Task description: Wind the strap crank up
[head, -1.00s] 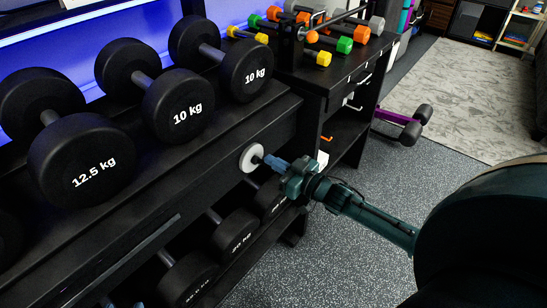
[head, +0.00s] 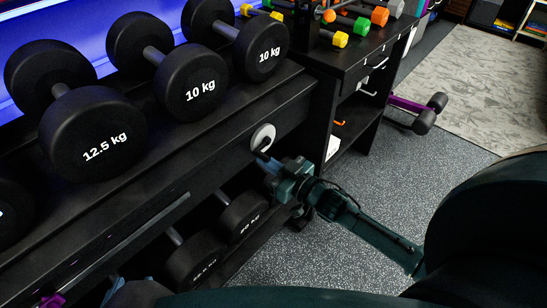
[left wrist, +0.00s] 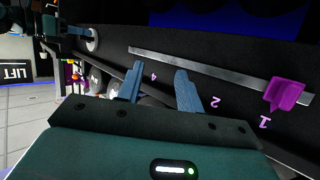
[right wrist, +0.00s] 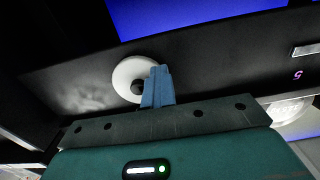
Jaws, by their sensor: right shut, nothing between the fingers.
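The strap crank is a round white disc (head: 263,137) with a dark knob, on the black front face of the dumbbell rack. It also shows in the right wrist view (right wrist: 124,72). My right gripper (head: 270,165) is shut and empty, its blue fingertips just below and beside the knob; I cannot tell whether they touch it. Its fingers (right wrist: 158,84) overlap the disc's right side in the right wrist view. My left gripper (left wrist: 160,72) is open and empty before the rack's front. A purple pointer (left wrist: 285,94) sits on a metal slot beside numbers. No strap is clearly visible.
Black dumbbells (head: 93,138) line the rack's top, and more lie on the shelf below (head: 243,215). A black cabinet (head: 350,70) with small coloured weights stands beyond the rack. Speckled floor (head: 310,255) is open to the right.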

